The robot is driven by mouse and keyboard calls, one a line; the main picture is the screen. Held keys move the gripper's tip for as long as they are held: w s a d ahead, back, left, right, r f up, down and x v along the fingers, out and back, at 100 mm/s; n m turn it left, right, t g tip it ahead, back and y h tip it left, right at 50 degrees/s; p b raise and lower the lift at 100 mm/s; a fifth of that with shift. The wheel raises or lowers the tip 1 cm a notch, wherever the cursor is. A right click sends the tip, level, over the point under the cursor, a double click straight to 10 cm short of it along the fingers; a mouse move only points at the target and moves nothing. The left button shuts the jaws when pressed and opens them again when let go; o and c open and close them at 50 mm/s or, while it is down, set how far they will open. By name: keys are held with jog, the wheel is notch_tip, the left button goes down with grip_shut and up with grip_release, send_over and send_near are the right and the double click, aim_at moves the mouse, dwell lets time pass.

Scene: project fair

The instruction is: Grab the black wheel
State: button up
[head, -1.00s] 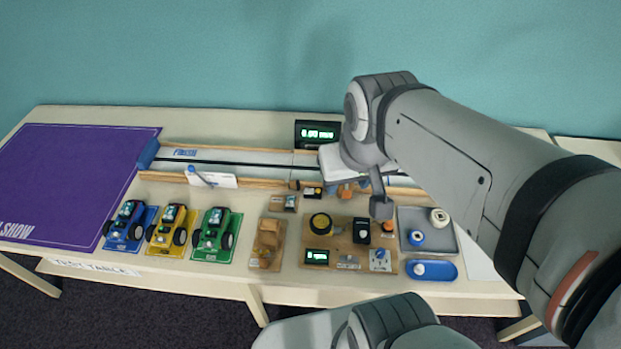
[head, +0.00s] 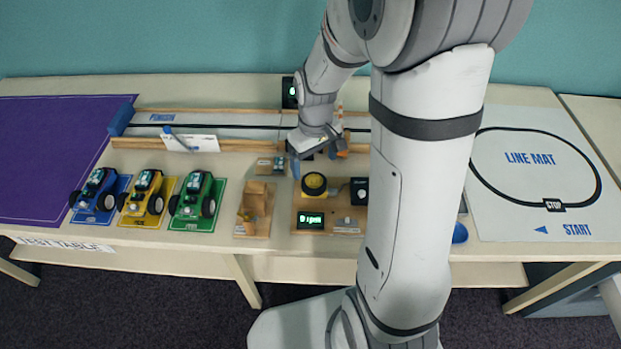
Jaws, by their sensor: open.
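A black wheel (head: 314,180) appears to sit flat on a round yellow base on the wooden test board (head: 330,222). Black wheels also show on the blue car (head: 97,192), the yellow car (head: 147,194) and the green car (head: 194,197); I cannot tell which wheel is meant. My gripper (head: 312,160) is open, above and just behind the wheel on the board, and apart from it. Its far finger is partly hidden by the gripper body, and nothing shows between the fingers.
A black knob box (head: 359,191) stands right of the wheel, and a lit display (head: 311,219) in front. A wooden stand (head: 255,210) is to the left. The wooden-railed track (head: 230,130) runs behind. My arm hides the tray area; the line mat (head: 530,165) lies right.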

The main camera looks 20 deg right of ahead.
aim_at(314, 181)
notch_tip(314, 181, down, 7)
jog(key=shift+f, duration=0.1)
dwell(0.3)
jog(key=c, duration=1)
